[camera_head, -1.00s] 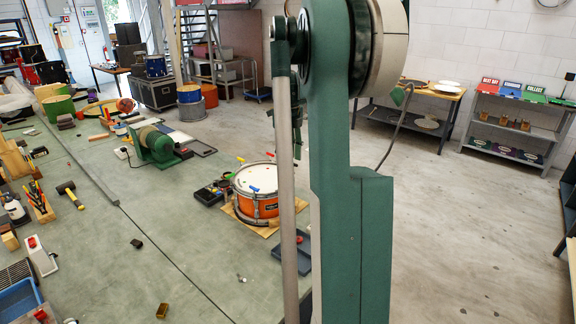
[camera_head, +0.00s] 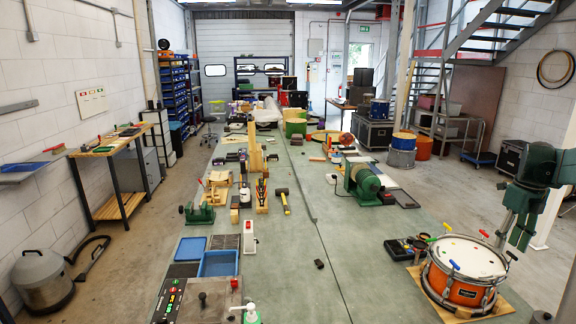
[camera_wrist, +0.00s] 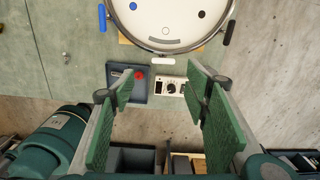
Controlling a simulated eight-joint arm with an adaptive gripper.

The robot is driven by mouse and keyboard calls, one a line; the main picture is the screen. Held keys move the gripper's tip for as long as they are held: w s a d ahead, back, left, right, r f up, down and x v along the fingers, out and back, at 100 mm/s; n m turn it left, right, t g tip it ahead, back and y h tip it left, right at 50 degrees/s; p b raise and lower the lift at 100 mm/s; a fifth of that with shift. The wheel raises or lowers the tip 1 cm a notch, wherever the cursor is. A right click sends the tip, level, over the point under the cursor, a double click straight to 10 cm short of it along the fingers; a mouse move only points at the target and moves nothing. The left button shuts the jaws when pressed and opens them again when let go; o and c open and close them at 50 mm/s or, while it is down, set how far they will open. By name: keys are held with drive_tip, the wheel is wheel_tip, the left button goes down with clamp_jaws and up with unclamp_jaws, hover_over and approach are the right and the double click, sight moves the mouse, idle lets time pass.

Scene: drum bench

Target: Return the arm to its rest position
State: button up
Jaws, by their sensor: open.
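My gripper (camera_wrist: 160,82) is open in the wrist view, its two green-padded fingers well apart with nothing between them. Its fingertips point toward the bench side near the drum. In the head view my green arm (camera_head: 533,180) shows at the right edge, folded above and behind the orange drum.
A blue tray with a red item (camera_wrist: 139,84) and a small dial box (camera_wrist: 171,94) show below the drum. A green motor machine (camera_head: 364,184) stands on the bench. Blue bins (camera_head: 219,264), a mallet (camera_head: 282,200) and wooden holders lie left.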

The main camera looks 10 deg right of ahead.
drive_tip(key=s+a+r+n+t+h, duration=0.1)
drive_tip(key=s+a+r+n+t, duration=0.15)
drive_tip(key=a+n, duration=0.95)
drive_tip(key=s+a+r+n+t, duration=0.1)
drive_tip(key=a+r+n, duration=0.3)
drive_tip(key=a, duration=1.6)
drive_tip(key=s+a+f+n+t, duration=0.1)
drive_tip(key=s+a+f+n, duration=0.2)
drive_tip(key=s+a+n, duration=0.2)
drive_tip(key=s+a+f+n+t, duration=0.1)
drive_tip(key=s+a+f+n, duration=0.2)
drive_tip(key=a, duration=0.9)
drive_tip(key=s+a+f+n+t+y, duration=0.1)
drive_tip(key=s+a+f+n, duration=0.2)
drive_tip(key=s+a+n, duration=0.5)
drive_tip(key=shift+s+a+n+t, duration=0.35)
drive_tip(key=shift+n, duration=1.15)
drive_tip(key=shift+r, duration=0.15)
